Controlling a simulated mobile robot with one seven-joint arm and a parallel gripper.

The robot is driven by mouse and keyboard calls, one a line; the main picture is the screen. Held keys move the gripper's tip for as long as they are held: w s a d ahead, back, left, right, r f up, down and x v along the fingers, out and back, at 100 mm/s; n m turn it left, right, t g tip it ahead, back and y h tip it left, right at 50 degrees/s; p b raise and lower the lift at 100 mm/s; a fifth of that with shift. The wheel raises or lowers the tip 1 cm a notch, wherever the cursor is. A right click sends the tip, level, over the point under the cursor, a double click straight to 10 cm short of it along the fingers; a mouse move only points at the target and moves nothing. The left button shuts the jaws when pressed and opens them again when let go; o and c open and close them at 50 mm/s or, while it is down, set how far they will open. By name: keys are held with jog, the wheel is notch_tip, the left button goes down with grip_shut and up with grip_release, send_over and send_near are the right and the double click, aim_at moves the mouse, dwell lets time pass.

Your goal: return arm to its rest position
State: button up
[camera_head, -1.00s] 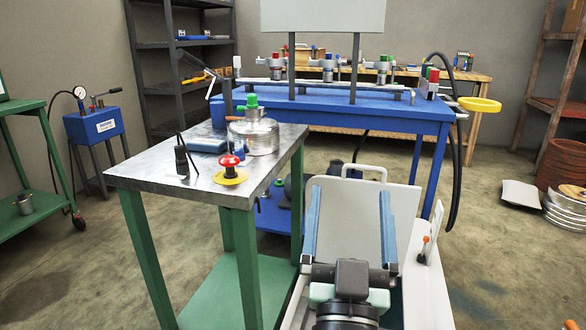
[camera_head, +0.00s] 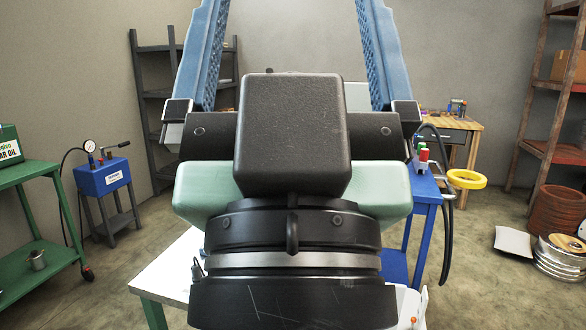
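My gripper (camera_head: 285,20) fills the middle of the head view, raised close to the camera. Its two blue ridged fingers stand wide apart and point up, with their tips cut off by the top edge. Only the wall shows between the fingers, and I see nothing held. The dark gripper body and my wrist hide most of the workbenches behind. A corner of the metal-topped green-legged table (camera_head: 165,270) shows at lower left of my wrist.
The blue bench (camera_head: 425,190) shows at right, with a yellow ring (camera_head: 466,179) beside it. A blue pump unit (camera_head: 103,177) and a green cart (camera_head: 40,210) stand left. Shelves (camera_head: 150,110) are behind. Rust-coloured rings (camera_head: 560,215) and metal discs (camera_head: 560,262) lie right. Floor between is clear.

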notch_tip(320, 180, up, 21)
jog(key=p, duration=1.8)
jog(key=shift+f, duration=0.2)
